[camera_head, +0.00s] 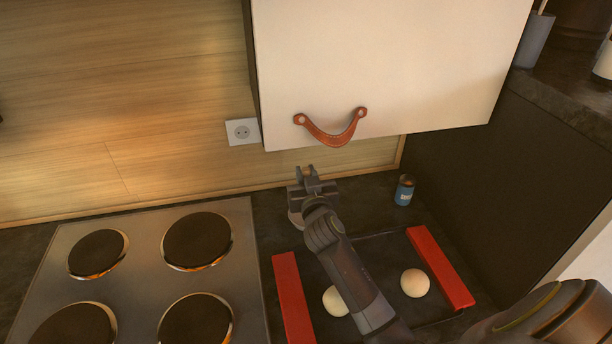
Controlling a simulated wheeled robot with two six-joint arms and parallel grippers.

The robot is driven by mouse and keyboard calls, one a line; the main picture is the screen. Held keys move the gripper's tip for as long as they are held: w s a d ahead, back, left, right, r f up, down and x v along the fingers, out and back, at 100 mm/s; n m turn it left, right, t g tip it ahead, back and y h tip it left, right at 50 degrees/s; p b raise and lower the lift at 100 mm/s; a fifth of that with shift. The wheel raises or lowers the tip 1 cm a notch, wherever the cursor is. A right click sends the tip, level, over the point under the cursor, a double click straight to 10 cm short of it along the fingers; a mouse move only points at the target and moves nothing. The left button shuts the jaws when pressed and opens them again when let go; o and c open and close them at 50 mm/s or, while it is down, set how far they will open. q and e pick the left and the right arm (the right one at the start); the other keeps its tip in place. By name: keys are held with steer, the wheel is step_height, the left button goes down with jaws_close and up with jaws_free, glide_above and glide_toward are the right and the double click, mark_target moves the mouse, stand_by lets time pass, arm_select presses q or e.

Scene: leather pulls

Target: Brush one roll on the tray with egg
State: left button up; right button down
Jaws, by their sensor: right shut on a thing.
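A dark tray (391,246) with red side handles lies on the counter. One pale round roll (415,282) sits on its right part. A second roll (335,301) is partly covered by my right arm. My right gripper (309,176) is beyond the tray's far left corner, under the hanging cabinet. It is shut on a small brownish thing, mostly hidden by the jaws, that I take for the brush. A pale rounded edge (294,217) shows just beside and below the gripper, possibly the egg bowl; its contents are hidden. My left gripper is out of view.
A cooktop (148,262) with several dark burners fills the left. A blue can (404,190) stands behind the tray. A white cabinet (385,65) with a leather pull (331,135) hangs close above the gripper. A dark side panel (500,190) bounds the right.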

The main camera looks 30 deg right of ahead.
steer(key=shift+r+p, duration=1.6)
steer(key=shift+r, duration=0.8)
steer(key=shift+a, duration=0.1)
